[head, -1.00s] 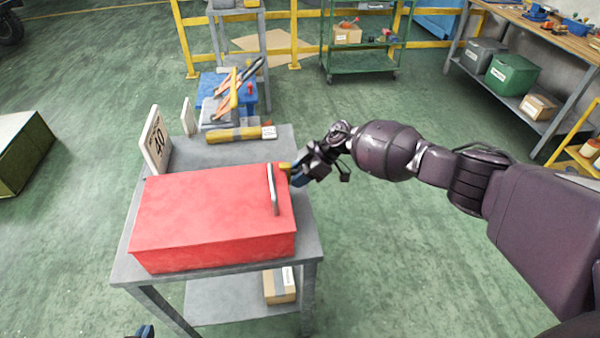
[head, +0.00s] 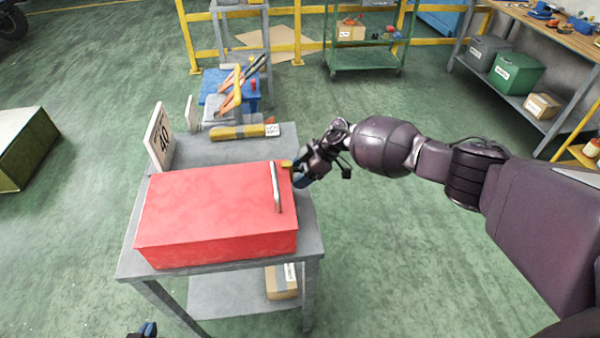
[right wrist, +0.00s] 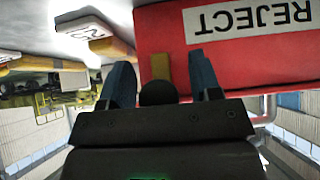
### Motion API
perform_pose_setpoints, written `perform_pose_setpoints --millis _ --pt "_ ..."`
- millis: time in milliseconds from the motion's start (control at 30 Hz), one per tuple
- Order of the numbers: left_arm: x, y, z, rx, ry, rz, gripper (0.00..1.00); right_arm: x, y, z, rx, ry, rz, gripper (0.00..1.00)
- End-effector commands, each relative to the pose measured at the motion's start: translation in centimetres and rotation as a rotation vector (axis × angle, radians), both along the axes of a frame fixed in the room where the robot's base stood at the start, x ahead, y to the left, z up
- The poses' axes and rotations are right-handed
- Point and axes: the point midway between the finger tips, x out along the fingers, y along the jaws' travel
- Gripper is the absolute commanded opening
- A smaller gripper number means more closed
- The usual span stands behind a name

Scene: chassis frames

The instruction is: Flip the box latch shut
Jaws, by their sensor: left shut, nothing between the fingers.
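A closed red box (head: 205,215) sits on a grey table, with a silver handle (head: 276,188) near the right end of its lid. The small yellow latch (head: 287,164) is at the box's right end, by the top edge. In the right wrist view the latch (right wrist: 161,66) stands out against the red side, between and slightly beyond my spread blue fingers. My right gripper (right wrist: 161,78) is open beside that end; I cannot tell whether a finger touches the latch. In the head view the gripper partly hides this end. My left gripper (head: 148,329) shows only its tip at the bottom edge, shut.
The grey table (head: 210,152) also carries a white sign reading 40 (head: 158,137) and a yellow-and-grey tool (head: 238,131) behind the box. A cardboard carton (head: 281,283) lies on the lower shelf. The green floor right of the table is clear below my right arm.

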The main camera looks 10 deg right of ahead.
Motion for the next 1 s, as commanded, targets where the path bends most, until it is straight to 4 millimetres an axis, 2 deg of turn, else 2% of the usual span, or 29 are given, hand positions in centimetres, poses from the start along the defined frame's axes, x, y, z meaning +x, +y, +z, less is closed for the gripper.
perform_pose_setpoints --millis 267,733,1000 --pt "0.1 0.0 0.2 0.0 -0.003 0.0 0.0 0.1 -0.4 0.5 0.0 -0.001 -0.001 0.58" --pt "0.1 -0.1 0.6 -0.001 -0.002 0.0 0.0 0.0 -5.4 6.1 0.0 -0.003 0.0 0.58" --pt "0.1 0.0 0.4 -0.001 -0.001 0.0 0.0 0.0 -7.0 7.9 0.0 0.0 0.0 0.58"
